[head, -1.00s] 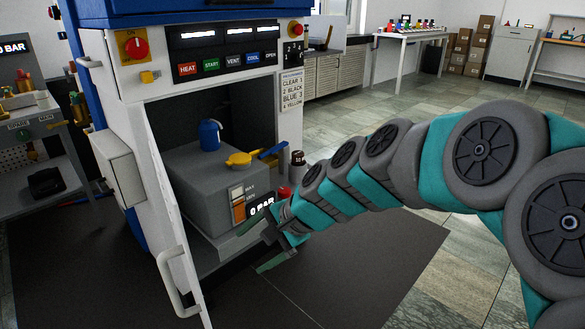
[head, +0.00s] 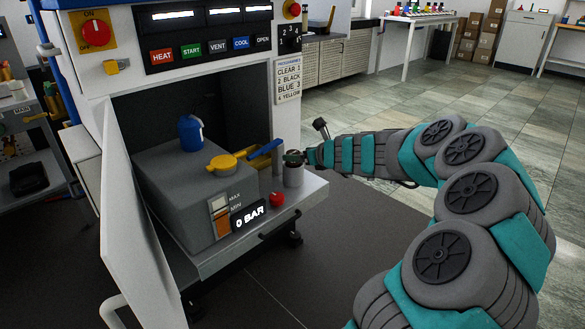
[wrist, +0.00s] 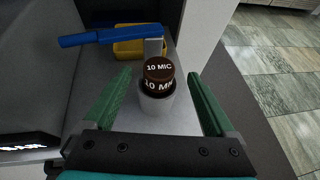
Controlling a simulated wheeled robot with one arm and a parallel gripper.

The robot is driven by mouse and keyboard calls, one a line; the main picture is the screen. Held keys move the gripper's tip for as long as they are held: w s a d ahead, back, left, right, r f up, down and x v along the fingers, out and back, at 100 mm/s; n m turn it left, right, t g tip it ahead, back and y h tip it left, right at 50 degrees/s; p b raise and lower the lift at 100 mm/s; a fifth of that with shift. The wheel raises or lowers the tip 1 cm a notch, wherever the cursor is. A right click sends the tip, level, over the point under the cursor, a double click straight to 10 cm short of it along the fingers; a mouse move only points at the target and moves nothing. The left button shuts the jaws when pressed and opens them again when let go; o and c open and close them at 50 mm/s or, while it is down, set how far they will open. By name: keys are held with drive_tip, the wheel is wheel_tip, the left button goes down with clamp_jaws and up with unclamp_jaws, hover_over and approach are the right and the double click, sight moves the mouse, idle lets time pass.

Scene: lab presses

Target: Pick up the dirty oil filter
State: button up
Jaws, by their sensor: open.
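A dark brown cylinder marked "10 MIC" (wrist: 158,71), which looks like the oil filter, stands in a pale grey cup (wrist: 156,105) in the wrist view. In the head view the cup (head: 293,175) is on the right end of the press's shelf, and my gripper mostly hides the filter. My gripper (wrist: 158,76) is open, with one green finger on each side of the filter and visible gaps on both sides. In the head view my gripper (head: 294,157) is at the cup's top, reaching in from the right.
A red knob (head: 277,199) and a "0 BAR" display (head: 250,214) are in front. The press's right wall (wrist: 207,35) stands close behind.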

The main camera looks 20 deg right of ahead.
sight(290, 165)
drive_tip(key=x, duration=0.3)
drive_tip(key=shift+f, duration=0.5)
drive_tip(key=shift+w+a+f, duration=0.1)
drive_tip(key=shift+w+f, duration=0.1)
drive_tip(key=shift+w, duration=0.35)
clamp_jaws()
